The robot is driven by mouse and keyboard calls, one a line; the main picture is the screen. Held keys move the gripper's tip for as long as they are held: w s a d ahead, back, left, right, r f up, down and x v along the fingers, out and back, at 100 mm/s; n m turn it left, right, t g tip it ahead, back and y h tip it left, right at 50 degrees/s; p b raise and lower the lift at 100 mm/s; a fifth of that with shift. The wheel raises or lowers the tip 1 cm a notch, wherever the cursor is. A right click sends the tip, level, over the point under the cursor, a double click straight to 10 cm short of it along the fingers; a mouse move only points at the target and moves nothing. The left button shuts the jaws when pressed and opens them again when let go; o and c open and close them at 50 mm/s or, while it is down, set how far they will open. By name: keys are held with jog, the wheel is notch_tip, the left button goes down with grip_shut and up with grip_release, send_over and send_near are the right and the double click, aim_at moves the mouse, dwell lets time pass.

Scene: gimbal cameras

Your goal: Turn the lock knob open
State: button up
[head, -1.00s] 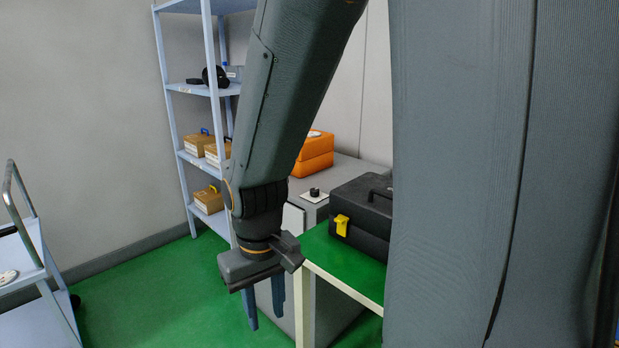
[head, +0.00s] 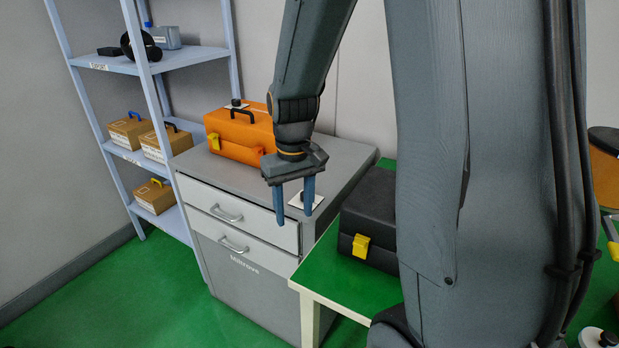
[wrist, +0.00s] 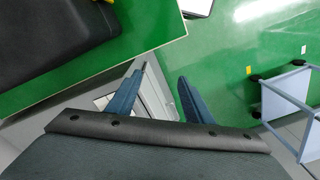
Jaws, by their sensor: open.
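A small black knob on a white plate (head: 318,199) sits on the grey cabinet's top near its right edge, partly hidden behind my fingers. I cannot tell which one is the lock knob. My gripper (head: 294,217) points down with its two blue fingers apart and empty. In the head view it overlaps the cabinet's front right part. In the wrist view my gripper (wrist: 161,77) shows open, with nothing between its fingers and no knob visible.
The grey cabinet (head: 240,285) has two handled drawers. A black case (head: 375,215) with a yellow latch stands on the green table (head: 335,280) to the right. A shelf rack (head: 185,57) stands at the left. A cart (wrist: 290,95) shows in the wrist view.

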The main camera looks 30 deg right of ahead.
jog(key=shift+n, duration=0.3)
jog(key=w+d+p, duration=0.2)
jog(key=w+d, duration=0.1)
jog(key=w, duration=0.1)
jog(key=w+d+r+p, duration=0.1)
jog(key=w+d+p, duration=0.1)
jog(key=w+d, duration=0.1)
jog(key=w+d+r+p, duration=0.1)
jog(key=w+d, duration=0.2)
jog(key=w, duration=0.2)
jog(key=shift+w+d+r+p, duration=0.15)
jog(key=shift+w+p, duration=0.15)
jog(key=shift+p, duration=0.1)
jog(key=shift+w+f, duration=0.1)
jog(key=shift+f, duration=0.15)
jog(key=shift+f+p, duration=1.25)
jog(key=shift+f, duration=2.45)
jog(key=c, duration=1.1)
jog(key=shift+o, duration=0.2)
